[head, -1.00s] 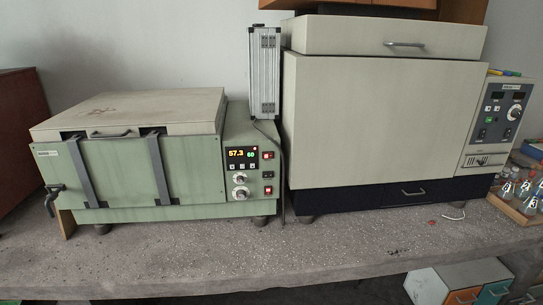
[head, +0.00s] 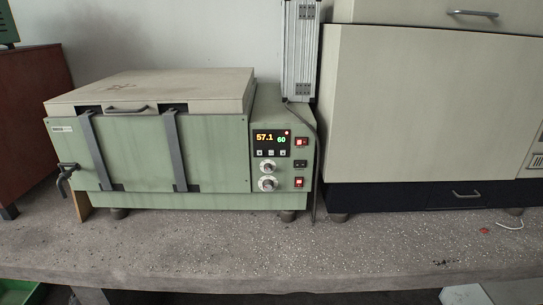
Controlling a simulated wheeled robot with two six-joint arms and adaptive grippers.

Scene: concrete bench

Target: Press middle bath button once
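The green water bath (head: 160,150) stands on the concrete bench, with a cream lid (head: 155,88) closed on top. Its control panel is on the right side of its front. The display (head: 270,138) reads 57.1 in orange and 60 in green. Below the digits is a row of three small pale buttons; the middle bath button (head: 271,152) sits between the other two. Two round knobs (head: 267,174) lie under the row, and red switches (head: 301,142) are to the right. Neither of my grippers shows in the head view.
A large cream oven (head: 425,105) on a dark base stands to the right of the bath. A metal case (head: 299,50) stands upright between them. A brown cabinet (head: 35,115) is at the left. The bench front (head: 210,245) is clear.

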